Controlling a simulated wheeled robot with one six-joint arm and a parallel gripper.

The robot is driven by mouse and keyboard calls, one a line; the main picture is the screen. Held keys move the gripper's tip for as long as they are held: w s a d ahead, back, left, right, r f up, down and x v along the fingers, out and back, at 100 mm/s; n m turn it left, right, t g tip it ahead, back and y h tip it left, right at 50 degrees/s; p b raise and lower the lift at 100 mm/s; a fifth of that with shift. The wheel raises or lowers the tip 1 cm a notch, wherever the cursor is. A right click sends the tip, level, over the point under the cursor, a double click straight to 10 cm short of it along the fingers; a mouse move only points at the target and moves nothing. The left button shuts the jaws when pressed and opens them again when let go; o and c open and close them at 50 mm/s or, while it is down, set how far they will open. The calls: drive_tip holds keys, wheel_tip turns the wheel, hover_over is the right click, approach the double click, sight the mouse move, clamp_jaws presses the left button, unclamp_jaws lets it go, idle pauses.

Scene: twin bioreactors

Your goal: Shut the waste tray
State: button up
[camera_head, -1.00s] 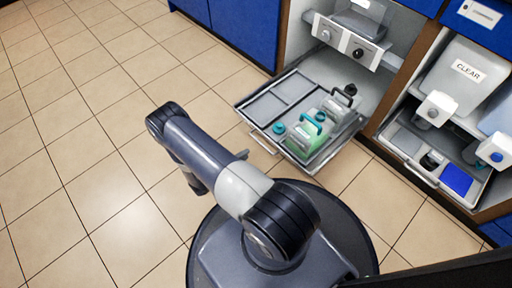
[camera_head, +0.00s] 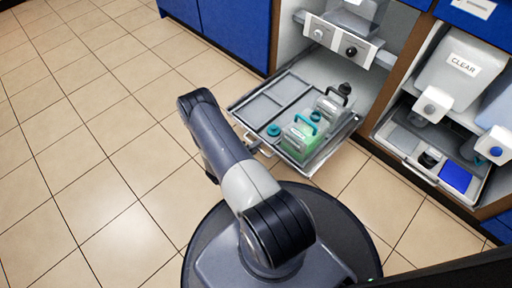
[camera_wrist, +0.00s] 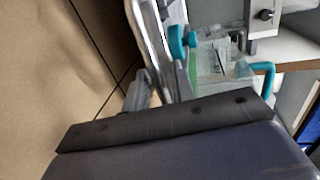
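The waste tray (camera_head: 240,106) is a grey, shallow tray with compartments, pulled out of the middle bay over the floor. Its front handle is at the near left edge, partly hidden by my arm. A green-filled bottle (camera_head: 299,138) with a teal handle and a clear bottle with a black cap (camera_head: 333,103) stand in its right part. In the wrist view, the tray's edge (camera_wrist: 156,50) and a teal cap are close ahead. My gripper (camera_wrist: 140,92) shows as a grey finger beside the tray's front edge. Its grip is mostly hidden, and I cannot tell whether it touches the handle.
The right bay has another tray (camera_head: 397,148) with a blue item, below a container (camera_head: 452,85) labelled CLEAR. A panel with knobs (camera_head: 338,41) is above the waste tray. Blue cabinets (camera_head: 235,30) stand at the back. The tiled floor (camera_head: 90,160) at left is clear.

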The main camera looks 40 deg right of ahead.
drive_tip(key=shift+c, duration=0.5)
clamp_jaws()
